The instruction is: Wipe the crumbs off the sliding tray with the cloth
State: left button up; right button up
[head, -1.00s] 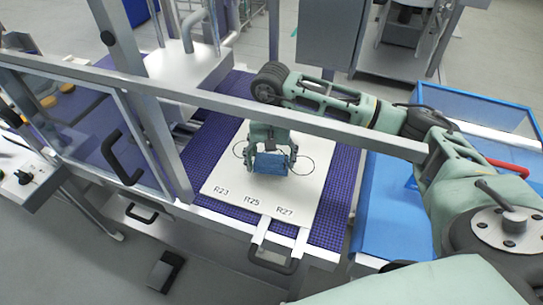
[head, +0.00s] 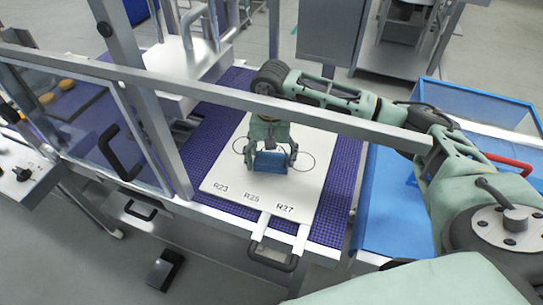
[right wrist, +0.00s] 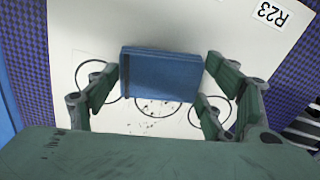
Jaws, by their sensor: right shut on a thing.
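The sliding tray (head: 225,180) is a white plate with labels R23, R25 and R27 along its front edge, a dark pull handle (head: 274,257) and thin printed circles. My right gripper (head: 271,163) is over the middle of the tray, shut on the blue cloth (head: 271,162). In the right wrist view the cloth (right wrist: 160,75) is a folded blue block between the fingers. Small dark crumbs (right wrist: 150,112) lie on the tray beside it, around the middle circle. Whether the cloth touches the tray is unclear. My left gripper is not in view.
A metal rail (head: 330,125) crosses in front of my right arm. A hinged clear door (head: 80,130) with a black handle stands at left. The tray rests on a purple belt (head: 345,165). A blue bin (head: 480,105) stands at right.

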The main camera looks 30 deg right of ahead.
jog(key=shift+f+b, duration=0.5)
jog(key=shift+f, duration=0.05)
jog(key=shift+d, duration=0.1)
